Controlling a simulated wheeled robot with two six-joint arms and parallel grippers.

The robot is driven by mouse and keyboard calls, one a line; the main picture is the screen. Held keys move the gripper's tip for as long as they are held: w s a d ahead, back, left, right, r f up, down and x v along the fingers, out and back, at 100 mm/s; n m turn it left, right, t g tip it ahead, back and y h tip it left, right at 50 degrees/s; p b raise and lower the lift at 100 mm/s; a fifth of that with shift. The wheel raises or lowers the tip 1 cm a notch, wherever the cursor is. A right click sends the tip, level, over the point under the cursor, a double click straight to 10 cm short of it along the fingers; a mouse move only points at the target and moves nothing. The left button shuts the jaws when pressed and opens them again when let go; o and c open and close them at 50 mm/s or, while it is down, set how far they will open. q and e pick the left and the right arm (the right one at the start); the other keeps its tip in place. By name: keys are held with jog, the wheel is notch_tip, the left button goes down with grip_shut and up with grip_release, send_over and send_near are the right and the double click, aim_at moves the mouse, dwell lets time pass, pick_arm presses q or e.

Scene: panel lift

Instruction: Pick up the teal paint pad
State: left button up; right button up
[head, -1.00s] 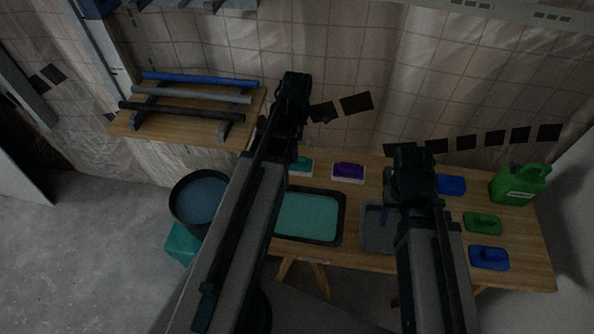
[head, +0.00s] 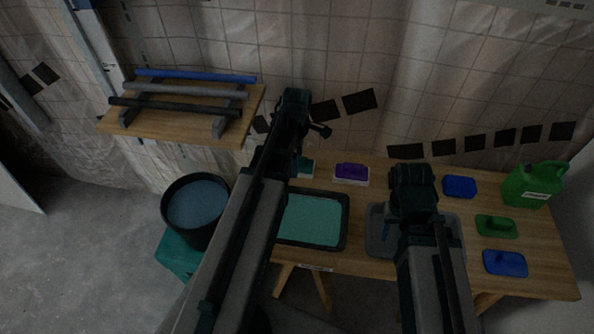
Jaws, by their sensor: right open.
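The teal paint pad (head: 306,168) lies at the back left of the wooden table, just left of a purple pad (head: 351,173). It is partly hidden behind my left arm. My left gripper (head: 318,130) shows above and behind that pad in the picture; its fingers are too dark to read. My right gripper (head: 408,212) is open, over the grey tray (head: 374,232), to the right of the teal pad and apart from it. Its fingers are mostly hidden by the wrist.
A tray of teal paint (head: 312,219) lies in front of the teal pad. Blue (head: 459,187) and green (head: 496,226) pads and a green jug (head: 532,186) stand at the right.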

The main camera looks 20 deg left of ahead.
pick_arm(q)
grip_shut()
notch_tip(320, 180, up, 10)
jog(key=p, duration=1)
jog(key=shift+r, duration=0.1)
pick_arm(e)
notch_tip(320, 180, up, 10)
pick_arm(q)
jog(key=c, duration=0.7)
grip_release()
jog(key=c, duration=0.5)
